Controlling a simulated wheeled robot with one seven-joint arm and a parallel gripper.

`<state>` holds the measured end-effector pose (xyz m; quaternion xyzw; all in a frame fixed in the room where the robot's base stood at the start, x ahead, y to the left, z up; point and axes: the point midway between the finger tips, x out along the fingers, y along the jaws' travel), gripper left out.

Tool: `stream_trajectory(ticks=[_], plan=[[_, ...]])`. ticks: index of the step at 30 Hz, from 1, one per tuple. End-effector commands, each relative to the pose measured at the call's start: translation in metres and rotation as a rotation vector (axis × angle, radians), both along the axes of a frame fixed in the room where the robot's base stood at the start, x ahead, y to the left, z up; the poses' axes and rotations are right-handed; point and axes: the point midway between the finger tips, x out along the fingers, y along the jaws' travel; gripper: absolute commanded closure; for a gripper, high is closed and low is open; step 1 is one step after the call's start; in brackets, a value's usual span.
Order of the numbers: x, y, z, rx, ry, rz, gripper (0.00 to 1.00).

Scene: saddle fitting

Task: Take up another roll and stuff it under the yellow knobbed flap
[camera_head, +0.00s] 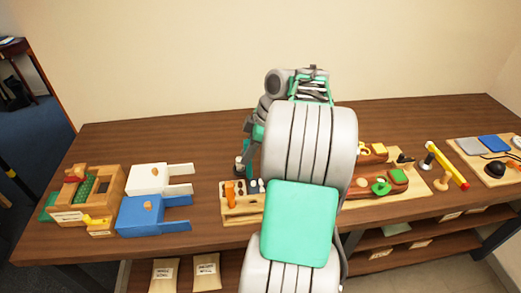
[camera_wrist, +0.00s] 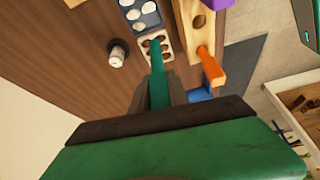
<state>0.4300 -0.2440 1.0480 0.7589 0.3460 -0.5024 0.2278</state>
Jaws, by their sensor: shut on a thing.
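In the wrist view my gripper (camera_wrist: 158,78) is shut on a slim teal roll (camera_wrist: 157,60), whose far end is over or in a pale holder with dark holes (camera_wrist: 165,39). I cannot tell whether the roll is clear of its hole. In the head view my gripper (camera_head: 243,164) is low over the bench's middle, beside a wooden rack (camera_head: 240,212). Brown saddle pieces (camera_head: 366,187) lie right of my arm with green and yellow parts on them. A yellow part (camera_head: 379,148) shows at their back; its knob is not clear. My arm hides part of this area.
An orange piece (camera_head: 230,192) stands in the rack. Blue (camera_head: 140,215) and white (camera_head: 147,177) blocks and a wooden box (camera_head: 97,185) are at left. A yellow hammer-like tool (camera_head: 447,166) and a tray (camera_head: 470,158) are at right. The back of the bench is clear.

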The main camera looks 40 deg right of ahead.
Motion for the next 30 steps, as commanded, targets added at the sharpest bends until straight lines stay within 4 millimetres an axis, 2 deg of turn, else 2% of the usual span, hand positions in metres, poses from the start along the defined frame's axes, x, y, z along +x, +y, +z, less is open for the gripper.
stream_trajectory(ticks=[1,3,6,21,30], plan=[[-0.010,-0.014,0.000,0.002,0.000,0.035,1.00],[-0.021,-0.025,-0.001,0.000,0.000,0.084,1.00],[-0.027,-0.030,-0.004,0.000,0.000,0.116,1.00],[-0.027,-0.029,-0.053,-0.002,-0.001,0.119,1.00],[-0.026,-0.029,-0.052,-0.001,0.000,0.118,1.00]])
